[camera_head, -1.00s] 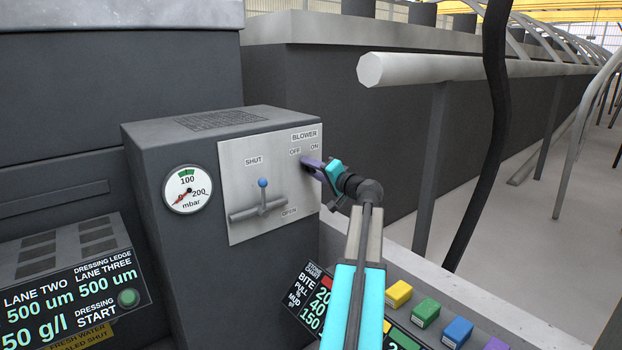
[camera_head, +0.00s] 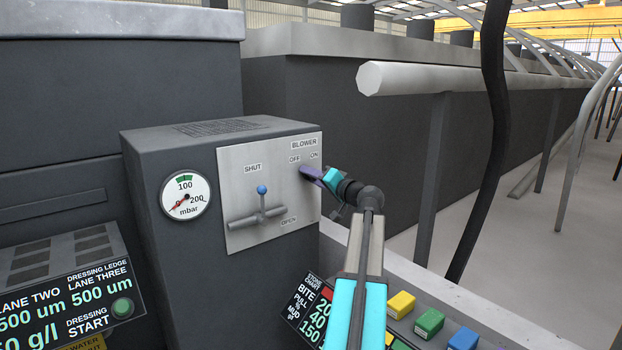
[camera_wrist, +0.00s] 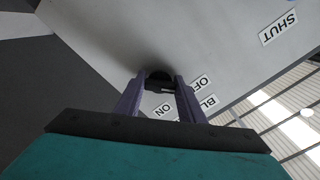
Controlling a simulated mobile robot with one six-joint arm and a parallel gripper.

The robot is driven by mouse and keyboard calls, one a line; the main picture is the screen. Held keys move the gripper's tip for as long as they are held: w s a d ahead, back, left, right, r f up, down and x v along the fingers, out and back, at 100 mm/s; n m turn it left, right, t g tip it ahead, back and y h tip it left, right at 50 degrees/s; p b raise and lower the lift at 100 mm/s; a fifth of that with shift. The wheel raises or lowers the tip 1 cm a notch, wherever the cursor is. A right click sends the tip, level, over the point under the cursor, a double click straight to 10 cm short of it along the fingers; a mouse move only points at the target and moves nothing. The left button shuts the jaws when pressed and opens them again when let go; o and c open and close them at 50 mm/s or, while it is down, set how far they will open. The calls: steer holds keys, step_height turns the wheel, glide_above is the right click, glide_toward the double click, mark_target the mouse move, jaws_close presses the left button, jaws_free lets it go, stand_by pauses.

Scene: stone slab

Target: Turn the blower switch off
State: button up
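The blower switch is a small dark knob (camera_wrist: 158,78) on the metal panel (camera_head: 240,172), under the BLOWER label with OFF and ON marks. In the head view it is hidden behind my gripper (camera_head: 306,172). The purple fingertips are at the panel just below the OFF and ON labels. In the wrist view my gripper (camera_wrist: 160,82) has one finger on each side of the knob, which nearly fills the gap. I cannot tell whether the fingers press on it. Which mark the switch points to is not clear.
Left of the switch is a T-shaped lever with a blue ball (camera_head: 262,189), between SHUT and OPEN. A pressure gauge (camera_head: 185,196) is further left. A pale rail (camera_head: 450,75) and a dark hose (camera_head: 490,120) stand right. Coloured buttons (camera_head: 430,322) lie below.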

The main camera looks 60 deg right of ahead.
steer(key=o, duration=0.4)
steer(key=shift+c, duration=0.2)
steer(key=shift+s, duration=0.1)
steer(key=p+v, duration=0.2)
steer(key=v, duration=1.1)
steer(key=shift+s, duration=0.3)
steer(key=shift+a, duration=0.1)
